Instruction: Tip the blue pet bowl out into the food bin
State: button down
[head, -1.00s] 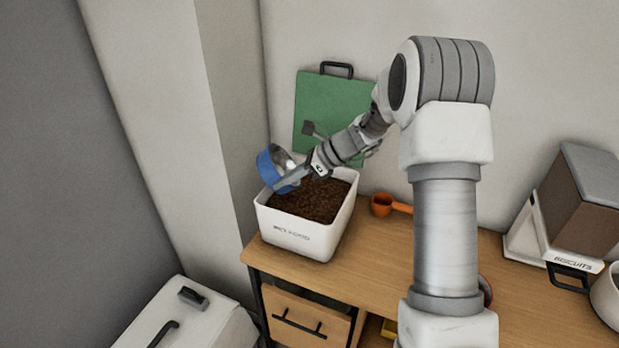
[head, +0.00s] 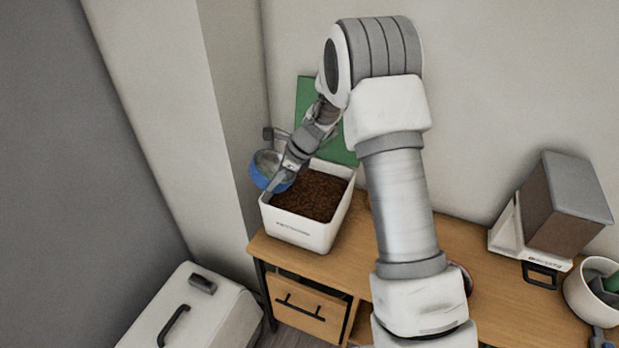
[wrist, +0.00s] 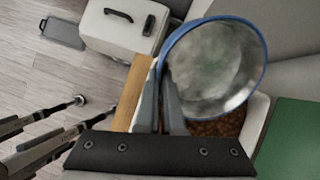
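The blue pet bowl (head: 266,180) is at the left edge of the food bin, above its rim. Its opening faces mostly up, with a grey metal inside. In the wrist view the bowl (wrist: 250,38) shows a shiny, blurred inside with no food that I can make out. My gripper (head: 270,192) is shut on the bowl's rim; its fingers also show in the wrist view (wrist: 162,85). The white food bin (head: 297,233) stands on the wooden counter, filled with brown kibble (head: 312,195). Part of the bin is hidden behind the bowl in the wrist view.
A green board (head: 305,100) leans on the wall behind the bin. A biscuit container (head: 560,215) and a white pot (head: 590,295) stand at the right of the counter (head: 470,235). A white lidded box (head: 190,320) is on the floor at left.

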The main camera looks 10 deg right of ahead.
jog(key=shift+a+r+h+p, duration=0.3)
jog(key=shift+a+r+p, duration=0.15)
jog(key=shift+p, duration=0.35)
jog(key=a+h+p, duration=0.1)
jog(key=p, duration=0.2)
jog(key=a+h+p, duration=0.1)
jog(key=p, duration=0.2)
jog(key=a+h+p, duration=0.1)
jog(key=p, duration=0.2)
jog(key=shift+w+a+f+g, duration=0.25)
jog(key=shift+a+f+g, duration=0.05)
jog(key=shift+f, duration=0.05)
jog(key=shift+w+a+f+h+p, duration=0.15)
jog(key=shift+a+f+h+p, duration=0.7)
jog(key=shift+h, duration=0.45)
jog(key=shift+r, duration=0.1)
jog(key=s+d+r+n+b, duration=0.3)
jog(key=s+d+n, duration=0.4)
jog(key=n, duration=0.4)
jog(key=s+d+r+n+g+y+b, duration=0.1)
jog(key=s+d+r+n+b, duration=0.2)
jog(key=d+n, duration=0.7)
jog(key=s+r, duration=0.2)
jog(key=s, duration=0.2)
jog(key=shift+s+d+r+n+y, duration=0.25)
jog(key=shift+s+n+y, duration=0.05)
jog(key=shift+s+n, duration=0.1)
